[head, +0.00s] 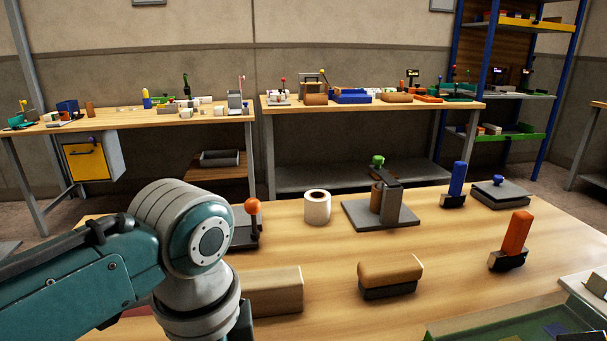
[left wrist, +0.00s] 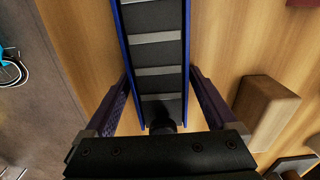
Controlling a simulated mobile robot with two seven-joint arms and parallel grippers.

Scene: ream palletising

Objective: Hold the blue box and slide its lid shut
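The blue box (left wrist: 122,45) shows in the left wrist view as a long, narrow shape with blue side edges. Its dark inside is crossed by several grey bars. My left gripper (left wrist: 160,76) straddles it, one dark finger along each side. The fingertips lie at or very near the blue edges; contact is not clear. A dark rounded knob (left wrist: 162,122) shows between the fingers at the near end. I cannot make out a separate lid. In the head view my left arm covers this area, so box and left gripper are hidden there. My right gripper is in neither view.
A tan block (left wrist: 266,112) lies right of the box. In the head view, a tan box (head: 275,290), a brush-like block (head: 390,274), a paper roll (head: 317,207), a grey stand (head: 385,210) and an orange-handled tool (head: 515,238) stand on the wooden table (head: 330,257).

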